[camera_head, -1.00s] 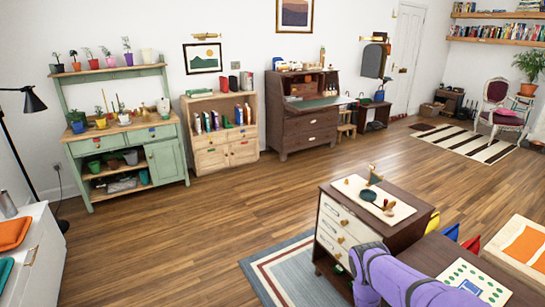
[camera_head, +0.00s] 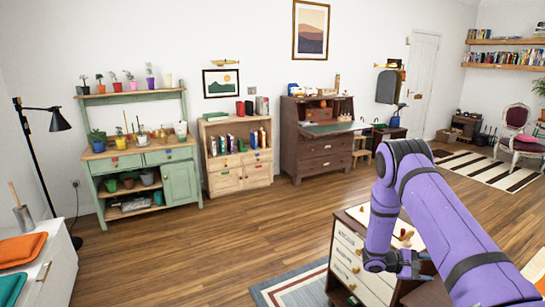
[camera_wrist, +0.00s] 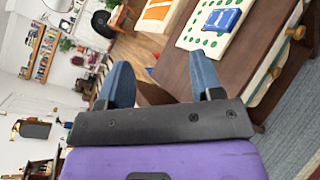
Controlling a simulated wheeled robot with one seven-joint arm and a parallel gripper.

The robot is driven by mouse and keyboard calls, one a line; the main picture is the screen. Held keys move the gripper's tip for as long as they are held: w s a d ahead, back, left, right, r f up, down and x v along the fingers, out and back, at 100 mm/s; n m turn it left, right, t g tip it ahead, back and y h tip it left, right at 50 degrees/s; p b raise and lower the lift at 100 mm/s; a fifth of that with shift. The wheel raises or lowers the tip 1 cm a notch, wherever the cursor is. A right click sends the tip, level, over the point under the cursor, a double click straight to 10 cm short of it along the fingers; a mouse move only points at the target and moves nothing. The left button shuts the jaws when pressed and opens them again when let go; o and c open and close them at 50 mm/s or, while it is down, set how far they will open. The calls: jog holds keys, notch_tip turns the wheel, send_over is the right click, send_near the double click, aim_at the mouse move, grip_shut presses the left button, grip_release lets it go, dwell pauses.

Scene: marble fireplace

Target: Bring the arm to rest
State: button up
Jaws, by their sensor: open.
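My purple arm (camera_head: 450,225) is raised at the right of the head view and folded, with its forearm hanging down. My gripper (camera_head: 426,268) is at the lower end, in front of the dark-topped drawer cabinet (camera_head: 349,257). In the wrist view my gripper (camera_wrist: 163,78) shows two blue fingers spread wide apart with nothing between them. The arm hides part of the cabinet top and the things on it.
The cabinet stands close to my arm in the picture; I cannot tell the gap. A white unit (camera_head: 58,270) with an orange cushion is at the left. A green potting bench (camera_head: 180,182), bookcase (camera_head: 225,180) and dark desk (camera_head: 318,160) line the wall. The middle floor (camera_head: 190,255) is clear.

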jog(key=s+a+r+m+y, duration=0.2)
jog(key=s+a+r+y, duration=0.1)
jog(key=r, duration=0.7)
jog(key=s+a+r+m+y, duration=0.2)
jog(key=s+a+r, duration=0.15)
jog(key=r, duration=0.65)
jog(key=s+a+r+m+y, duration=0.2)
jog(key=a+r+y, duration=0.15)
jog(key=r, duration=0.75)
jog(key=s+a+r+t+y, duration=0.2)
jog(key=s+a+r+t, duration=0.1)
jog(key=s, duration=0.5)
jog(key=s+a+r+m+t+y, duration=0.1)
jog(key=s+a+r+t+y, duration=0.2)
jog(key=s+a+r, duration=0.3)
jog(key=s+a+r+t+y, duration=0.2)
jog(key=s+a+r, duration=0.3)
jog(key=s, duration=0.5)
jog(key=shift+a+r+m+t+y, duration=0.2)
jog(key=shift+a+m+t+y, duration=0.15)
jog(key=shift+a+t, duration=0.4)
jog(key=shift+a, duration=0.15)
